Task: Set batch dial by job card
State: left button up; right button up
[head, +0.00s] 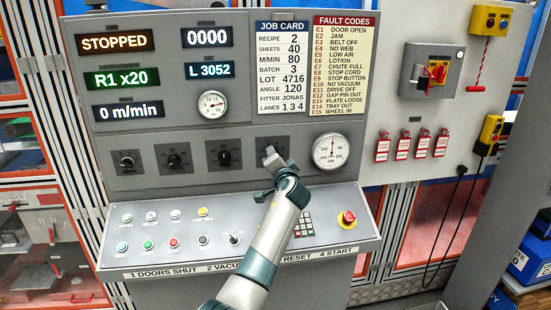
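The job card (281,70) on the panel reads recipe 2, sheets 40, m/min 80, batch 3, lot 4716, angle 120, fitter Jonas, lanes 1 3 4. A row of black dials sits below the displays: a first dial (126,160), a second (173,160) and a third (223,157). Their markings are too small to read.
Displays read STOPPED (115,41), 0000 (206,37), R1 x20 (121,78), L 3052 (209,70) and 0 m/min (128,111). A round gauge (331,151) is right of my gripper. Below are buttons (174,243), a keypad (304,226) and a red emergency stop (348,218).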

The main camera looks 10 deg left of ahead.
pick_arm(q)
jog(key=shift+r, duration=0.15)
pick_arm(e)
jog(key=shift+d, duration=0.15)
pick_arm(q)
jog(key=o, duration=1)
jog(key=shift+o, duration=0.2)
pick_arm(e)
jog(key=shift+d, duration=0.15)
pick_arm(q)
jog(key=shift+f, duration=0.2)
pick_arm(e)
jog(key=shift+s, duration=0.1)
